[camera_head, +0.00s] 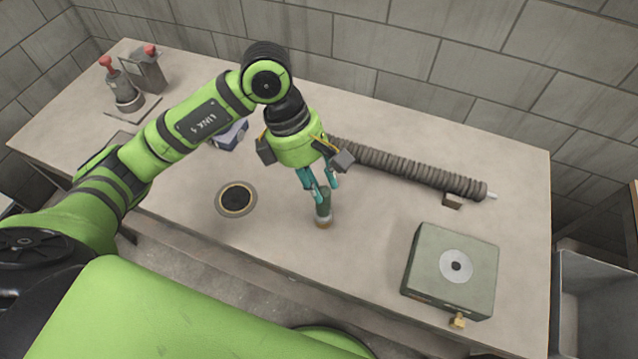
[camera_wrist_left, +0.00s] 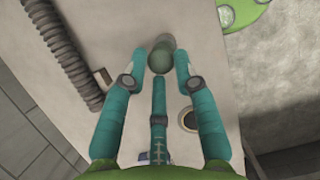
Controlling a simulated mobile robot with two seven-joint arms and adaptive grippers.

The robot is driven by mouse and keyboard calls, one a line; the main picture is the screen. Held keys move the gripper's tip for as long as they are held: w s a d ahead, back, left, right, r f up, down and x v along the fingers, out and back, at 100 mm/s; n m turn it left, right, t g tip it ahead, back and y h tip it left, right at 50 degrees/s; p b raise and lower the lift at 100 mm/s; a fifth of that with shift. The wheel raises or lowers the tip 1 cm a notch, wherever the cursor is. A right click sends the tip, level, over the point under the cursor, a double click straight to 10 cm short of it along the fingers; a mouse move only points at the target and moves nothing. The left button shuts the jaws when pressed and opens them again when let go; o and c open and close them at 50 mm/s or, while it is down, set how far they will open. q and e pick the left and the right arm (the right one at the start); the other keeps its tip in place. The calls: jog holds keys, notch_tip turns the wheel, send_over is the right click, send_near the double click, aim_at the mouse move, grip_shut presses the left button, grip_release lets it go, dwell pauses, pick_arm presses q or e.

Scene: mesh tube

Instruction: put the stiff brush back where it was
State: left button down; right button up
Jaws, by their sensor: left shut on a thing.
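The stiff brush appears to be the short green-handled piece (camera_head: 323,208) with a pale band and a brownish lower end, upright over the middle front of the table. In the left wrist view its rounded green top (camera_wrist_left: 160,61) shows between the fingertips. My left gripper (camera_head: 321,189) points down and is shut on its upper part. I cannot tell whether its lower end touches the table. My right gripper is not in view.
A ribbed tube (camera_head: 410,170) lies behind, its right end by a small brown block (camera_head: 452,201). A dark round hole (camera_head: 236,198) is to the left. A green-grey box (camera_head: 425,248) stands at right. Red-knobbed devices (camera_head: 125,95) stand back left. The table front between hole and box is clear.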

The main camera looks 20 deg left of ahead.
aim_at(323, 207)
pick_arm(q)
notch_tip(323, 207, down, 4)
jog(key=shift+w+r+p, duration=0.1)
jog(key=shift+r+p, duration=0.1)
jog(key=shift+p, duration=0.55)
jog(key=shift+f, duration=0.35)
jog(key=shift+f, duration=0.15)
jog(key=c, duration=1)
grip_release()
jog(key=shift+o, duration=0.2)
